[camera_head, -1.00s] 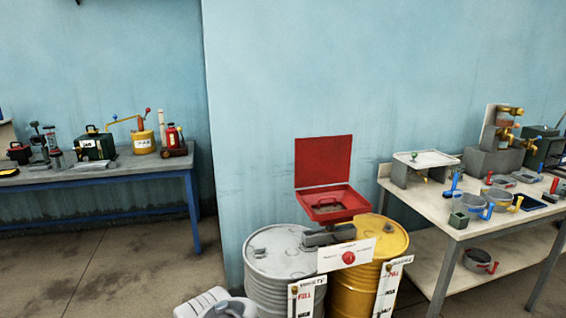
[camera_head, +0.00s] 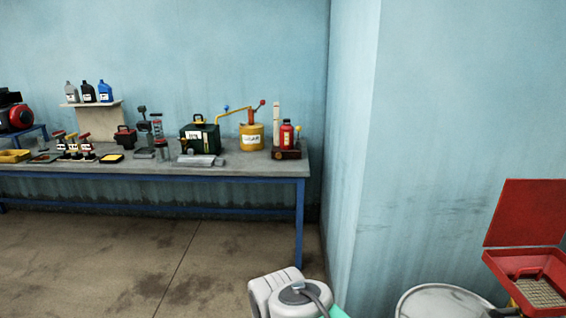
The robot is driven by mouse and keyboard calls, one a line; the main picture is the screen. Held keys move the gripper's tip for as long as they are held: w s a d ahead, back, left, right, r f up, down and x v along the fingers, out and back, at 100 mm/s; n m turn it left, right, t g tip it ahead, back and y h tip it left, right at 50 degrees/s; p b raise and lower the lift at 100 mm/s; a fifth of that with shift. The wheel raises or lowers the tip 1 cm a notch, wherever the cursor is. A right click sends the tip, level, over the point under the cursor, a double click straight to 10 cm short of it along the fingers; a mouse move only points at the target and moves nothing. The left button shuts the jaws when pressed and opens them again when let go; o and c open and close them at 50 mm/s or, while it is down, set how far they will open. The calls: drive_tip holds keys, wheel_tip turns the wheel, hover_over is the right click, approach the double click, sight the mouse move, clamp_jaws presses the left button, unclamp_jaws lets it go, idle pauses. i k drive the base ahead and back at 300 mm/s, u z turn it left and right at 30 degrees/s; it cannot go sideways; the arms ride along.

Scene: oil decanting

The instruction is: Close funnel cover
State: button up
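The red funnel (camera_head: 503,267) is at the lower right edge of the head view, with a mesh grid inside it. Its red cover (camera_head: 527,213) is a flat panel standing up, open, behind the funnel. The right parts of funnel and cover are cut off by the picture edge.
The grey drum (camera_head: 440,303) stands at the bottom, left of the funnel. A wall corner (camera_head: 375,130) juts out left of it. A long blue-legged bench (camera_head: 245,170) with several tools and cans runs along the left wall. Open floor (camera_head: 110,265) lies before this bench.

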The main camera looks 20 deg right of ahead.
sight(528, 212)
drive_tip(key=i, duration=2.4)
drive_tip(key=z, duration=3.95)
drive_tip(key=i, duration=0.5)
drive_tip(key=u, duration=0.05)
